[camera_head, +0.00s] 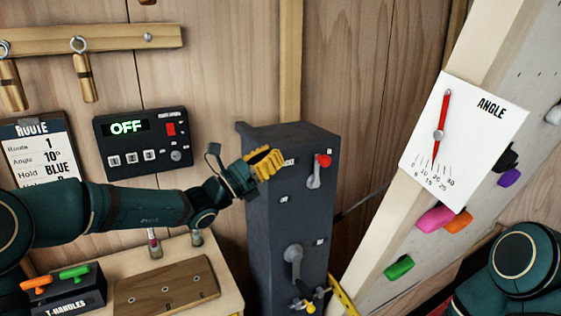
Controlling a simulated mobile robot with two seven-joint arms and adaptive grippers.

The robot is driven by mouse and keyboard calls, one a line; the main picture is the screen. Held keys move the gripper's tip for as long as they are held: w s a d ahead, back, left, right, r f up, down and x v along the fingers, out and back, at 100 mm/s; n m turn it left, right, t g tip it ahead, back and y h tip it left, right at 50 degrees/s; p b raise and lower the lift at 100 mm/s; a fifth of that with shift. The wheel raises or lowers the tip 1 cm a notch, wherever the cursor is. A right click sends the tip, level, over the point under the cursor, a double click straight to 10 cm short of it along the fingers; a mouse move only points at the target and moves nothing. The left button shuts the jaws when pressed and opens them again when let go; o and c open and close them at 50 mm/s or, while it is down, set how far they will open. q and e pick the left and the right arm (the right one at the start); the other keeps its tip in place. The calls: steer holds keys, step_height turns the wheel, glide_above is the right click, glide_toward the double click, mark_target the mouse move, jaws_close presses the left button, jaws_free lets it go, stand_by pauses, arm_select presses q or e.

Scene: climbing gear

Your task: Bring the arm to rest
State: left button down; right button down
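My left arm reaches in from the left, and its gripper (250,171) is at the upper left edge of the dark grey post (275,220). A yellow ridged piece (264,163) shows at the gripper's tip; I cannot tell whether it is part of the fingers or a separate thing. The fingers' opening does not show clearly. Near the gripper, a lever with a red knob (322,160) is on the post. My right arm (513,262) shows only partly at the lower right, and its gripper is out of view.
A control box (143,140) reading "OFF" is on the wooden wall. An angle dial (462,140) with a red pointer is on the tilted board at right, above coloured holds. A bench (228,297) with a T-handles block (66,292) is at lower left. A grey crank (293,258) sits low on the post.

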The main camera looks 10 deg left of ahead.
arm_select(q)
steer(key=shift+w, duration=0.1)
steer(key=s+d+f+m+g+y+b, duration=0.1)
steer(key=s+d+f+m+g+y, duration=0.2)
steer(key=f, duration=0.9)
steer(key=s+d+f+m+g+y+b, duration=0.1)
steer(key=s+f+m+g+b, duration=0.2)
steer(key=f, duration=0.8)
steer(key=s+d+f+m+g+y, duration=0.1)
steer(key=s+f+m+g+y, duration=0.3)
steer(key=f, duration=0.8)
steer(key=s+a+f+m+g+y+b, duration=0.1)
steer(key=s+a+f+m+y+b, duration=0.1)
steer(key=s+f+m, duration=0.5)
steer(key=s+a+f+m+g+y+b, duration=0.1)
steer(key=s+a+f+m+y+b, duration=0.2)
steer(key=f, duration=1.5)
steer(key=shift+s+a+f+m+y, duration=0.2)
steer(key=shift+s+a+m+y, duration=0.55)
steer(key=shift+s+m, duration=2.6)
steer(key=shift+s+a+n+h, duration=0.25)
steer(key=shift+s+n, duration=0.65)
steer(key=shift+n, duration=0.05)
